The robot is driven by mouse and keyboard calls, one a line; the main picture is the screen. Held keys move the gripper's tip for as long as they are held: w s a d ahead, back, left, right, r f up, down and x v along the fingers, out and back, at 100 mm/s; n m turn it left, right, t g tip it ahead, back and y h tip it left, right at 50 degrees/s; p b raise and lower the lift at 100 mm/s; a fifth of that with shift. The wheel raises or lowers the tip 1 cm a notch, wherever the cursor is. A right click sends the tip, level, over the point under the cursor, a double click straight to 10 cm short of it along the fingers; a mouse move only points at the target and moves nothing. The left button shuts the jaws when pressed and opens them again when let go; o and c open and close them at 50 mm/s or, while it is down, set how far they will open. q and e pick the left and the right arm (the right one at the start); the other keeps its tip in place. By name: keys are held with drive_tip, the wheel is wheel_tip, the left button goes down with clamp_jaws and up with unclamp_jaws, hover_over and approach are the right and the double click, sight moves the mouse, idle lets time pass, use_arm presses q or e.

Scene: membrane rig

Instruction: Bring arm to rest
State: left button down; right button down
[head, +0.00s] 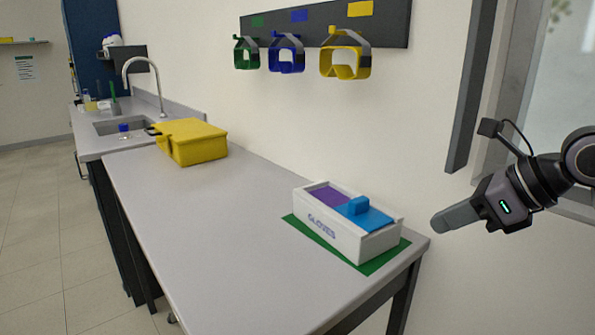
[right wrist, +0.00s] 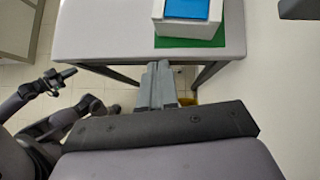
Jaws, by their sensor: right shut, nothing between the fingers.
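My right gripper (head: 455,217) comes in from the right in the head view. It is shut and empty, held in the air just off the right end of the bench. Its closed fingers (right wrist: 158,85) also show in the right wrist view, pointing toward the bench edge. The nearest object is the white glove box (head: 348,240), apart from the fingers. My left gripper is not in the head view. In the right wrist view a dark arm of mine shows at the lower left, but its gripper's state is too small to tell.
The glove box, with purple and blue inside, stands on a green mat (head: 370,267) at the bench's right end. A yellow case (head: 192,142) stands farther back on the grey bench (head: 190,235). Goggles (head: 345,62) hang on the wall rack. The bench's front middle is clear.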

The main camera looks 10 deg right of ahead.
drive_tip(key=s+a+f+m+y+p, duration=0.1)
drive_tip(key=s+a+f+m+y, duration=0.15)
drive_tip(key=a+y, duration=0.4)
drive_tip(key=s+a+f+m+y+p, duration=0.1)
drive_tip(key=a+m+y+p, duration=0.1)
drive_tip(key=a+m+y, duration=0.35)
drive_tip(key=s+d+f+m+t+h+p, duration=0.15)
drive_tip(key=f+m+t+h, duration=0.5)
drive_tip(key=m, duration=0.65)
drive_tip(key=d+f+m+t+h+p, duration=0.15)
drive_tip(key=f+m+t+h, duration=0.4)
drive_tip(key=f+m, duration=0.7)
drive_tip(key=s+f+m+g+h, duration=0.4)
drive_tip(key=s+f+m+g, duration=0.4)
drive_tip(key=s+f, duration=0.4)
drive_tip(key=shift+f, duration=0.15)
